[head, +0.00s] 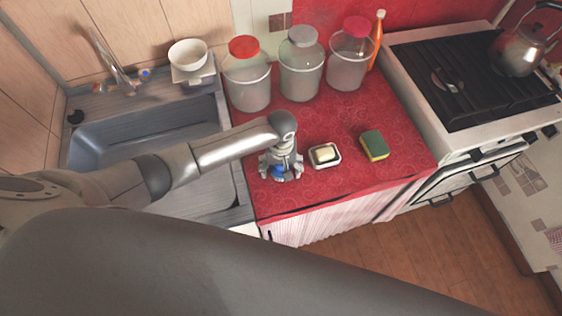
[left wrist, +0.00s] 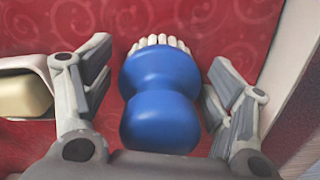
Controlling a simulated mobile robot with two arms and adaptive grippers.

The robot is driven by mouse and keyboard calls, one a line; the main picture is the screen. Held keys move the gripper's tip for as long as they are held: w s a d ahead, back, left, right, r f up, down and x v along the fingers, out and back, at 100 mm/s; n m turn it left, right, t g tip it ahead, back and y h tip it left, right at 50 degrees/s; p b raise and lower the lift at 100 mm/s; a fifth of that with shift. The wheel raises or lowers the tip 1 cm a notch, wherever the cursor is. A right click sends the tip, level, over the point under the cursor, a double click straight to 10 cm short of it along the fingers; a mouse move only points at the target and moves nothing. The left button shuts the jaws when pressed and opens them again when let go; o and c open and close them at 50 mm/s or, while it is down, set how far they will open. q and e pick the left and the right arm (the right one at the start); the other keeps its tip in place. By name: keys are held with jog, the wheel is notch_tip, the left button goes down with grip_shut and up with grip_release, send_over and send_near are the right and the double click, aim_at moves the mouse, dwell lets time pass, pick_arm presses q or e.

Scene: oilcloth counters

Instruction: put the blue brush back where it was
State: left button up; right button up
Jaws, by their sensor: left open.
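The blue brush (left wrist: 158,90), with pale bristles at its far end, is on the red patterned counter (left wrist: 220,25) in the left wrist view. My left gripper (left wrist: 165,85) is open around it, with one finger on each side and gaps between fingers and brush. In the head view my left gripper (head: 281,172) points down at the counter beside the sink, and only a little blue of the brush (head: 278,170) shows between its fingers. The bristle end is hidden there. My right gripper is not in view.
A soap dish with a bar of soap (head: 325,155) stands close to the right of the gripper, with a green and yellow sponge (head: 374,145) beyond. Several lidded jars (head: 301,70) stand behind. The sink (head: 150,135) is left; the counter's front edge is near.

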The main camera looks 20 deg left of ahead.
pick_arm(q)
notch_tip(320, 180, up, 12)
jog(key=shift+r+b, duration=0.1)
jog(key=shift+b, duration=0.25)
dwell(0.5)
